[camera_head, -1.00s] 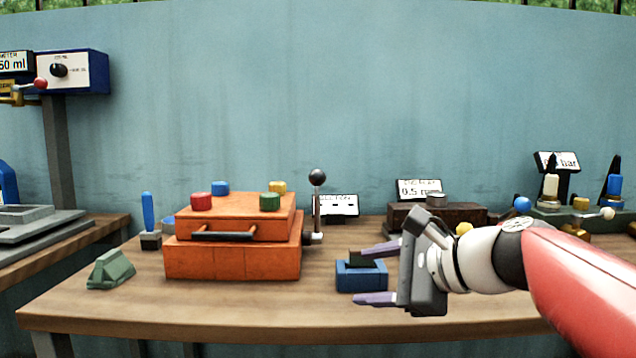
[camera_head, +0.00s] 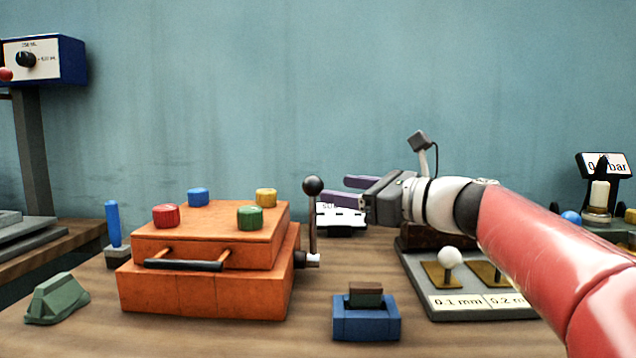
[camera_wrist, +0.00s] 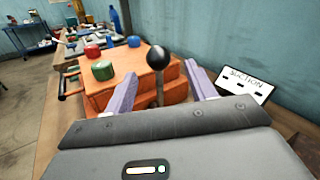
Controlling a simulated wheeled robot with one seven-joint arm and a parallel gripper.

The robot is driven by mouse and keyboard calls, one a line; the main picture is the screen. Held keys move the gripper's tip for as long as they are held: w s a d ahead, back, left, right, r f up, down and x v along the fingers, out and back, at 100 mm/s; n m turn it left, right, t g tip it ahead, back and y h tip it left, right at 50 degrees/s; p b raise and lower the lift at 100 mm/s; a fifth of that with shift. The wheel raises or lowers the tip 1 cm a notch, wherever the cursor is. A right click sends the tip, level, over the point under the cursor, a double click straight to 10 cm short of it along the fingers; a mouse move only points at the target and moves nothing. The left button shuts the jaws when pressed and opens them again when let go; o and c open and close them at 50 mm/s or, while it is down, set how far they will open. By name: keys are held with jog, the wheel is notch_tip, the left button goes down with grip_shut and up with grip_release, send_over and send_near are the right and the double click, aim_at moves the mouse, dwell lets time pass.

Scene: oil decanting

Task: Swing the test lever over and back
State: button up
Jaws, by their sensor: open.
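The test lever (camera_head: 312,220) stands upright at the right side of the orange box (camera_head: 205,287), with a black ball knob (camera_head: 313,186) on top. My gripper (camera_head: 345,190) is open, just right of the knob, its purple fingers pointing left towards it. In the wrist view the black knob (camera_wrist: 157,59) shows between the two open fingers (camera_wrist: 160,92), apparently just beyond or near their tips. The gap between fingers and knob is hard to judge. The orange box, with red, blue, yellow and green caps and a front handle, also shows in the wrist view (camera_wrist: 112,72).
A SUCTION sign (camera_wrist: 242,84) stands close beside the fingers. A blue block holder (camera_head: 366,322) sits in front, right of the box. A plate with white-knobbed levers (camera_head: 450,257) lies below my arm. A green wedge (camera_head: 57,300) and a blue-handled tool (camera_head: 114,226) are at left.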

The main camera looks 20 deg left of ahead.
aim_at(322, 187)
jog(key=x, duration=0.7)
jog(key=shift+s+p, duration=0.1)
jog(key=shift+p, duration=0.3)
jog(key=shift+c, duration=0.4)
jog(key=shift+f, duration=0.1)
grip_shut()
